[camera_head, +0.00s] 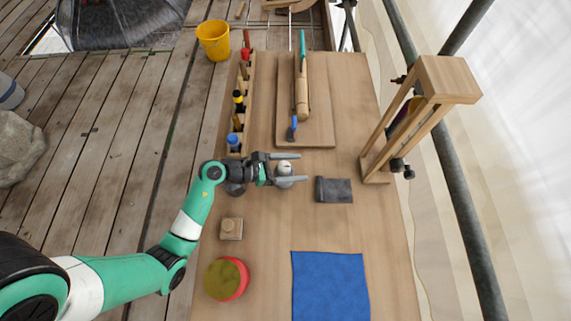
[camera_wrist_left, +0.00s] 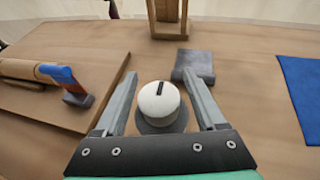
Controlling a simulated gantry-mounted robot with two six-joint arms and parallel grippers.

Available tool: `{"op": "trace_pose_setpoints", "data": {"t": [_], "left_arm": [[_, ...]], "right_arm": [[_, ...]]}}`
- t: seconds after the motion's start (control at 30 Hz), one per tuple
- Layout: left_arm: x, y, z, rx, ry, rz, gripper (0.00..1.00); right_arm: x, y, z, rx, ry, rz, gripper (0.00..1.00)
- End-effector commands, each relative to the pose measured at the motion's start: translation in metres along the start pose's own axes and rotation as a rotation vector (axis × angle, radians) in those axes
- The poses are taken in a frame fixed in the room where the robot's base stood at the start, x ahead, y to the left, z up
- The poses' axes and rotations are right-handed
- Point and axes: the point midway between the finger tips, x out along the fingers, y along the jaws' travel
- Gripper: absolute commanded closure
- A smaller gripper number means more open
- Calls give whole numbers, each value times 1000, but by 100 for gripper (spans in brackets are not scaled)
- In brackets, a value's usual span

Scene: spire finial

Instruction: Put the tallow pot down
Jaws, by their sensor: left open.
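The tallow pot looks to be the small round pot with a whitish top and a dark slot or stick (camera_head: 285,169). It stands upright on the wooden bench, and it also shows in the left wrist view (camera_wrist_left: 159,102). A grey round base or skirt shows beneath it. My left gripper (camera_head: 290,168) is open, with one finger on each side of the pot. In the left wrist view the fingers (camera_wrist_left: 164,95) show gaps to the pot on both sides. My right gripper is not in view.
A dark grey folded cloth or block (camera_head: 334,190) lies just right of the pot. A blue cloth (camera_head: 330,287), a red-rimmed round tin (camera_head: 227,279) and a small wooden block (camera_head: 231,229) lie nearer. A wooden frame (camera_head: 447,80) stands right; a board (camera_head: 318,125) lies behind.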

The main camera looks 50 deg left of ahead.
Motion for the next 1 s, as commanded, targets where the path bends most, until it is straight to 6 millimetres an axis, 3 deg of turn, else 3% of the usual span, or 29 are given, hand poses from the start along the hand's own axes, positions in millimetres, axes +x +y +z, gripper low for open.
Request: {"op": "trace_pose_setpoints", "data": {"t": [0.13, 0.23, 0.5, 0.7, 1.0], "left_arm": [[-2, 0, 5, 1, -1, 0, 27], [-16, 1, 4, -4, 0, 4, 27], [-82, 2, 5, -4, 0, 8, 27], [-115, 1, 4, -2, -1, 4, 27], [-121, 0, 2, 0, 0, -1, 27]], "right_arm": [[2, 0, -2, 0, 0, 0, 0], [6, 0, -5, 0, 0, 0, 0], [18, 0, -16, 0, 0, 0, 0], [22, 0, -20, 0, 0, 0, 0], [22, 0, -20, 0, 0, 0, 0]]}}
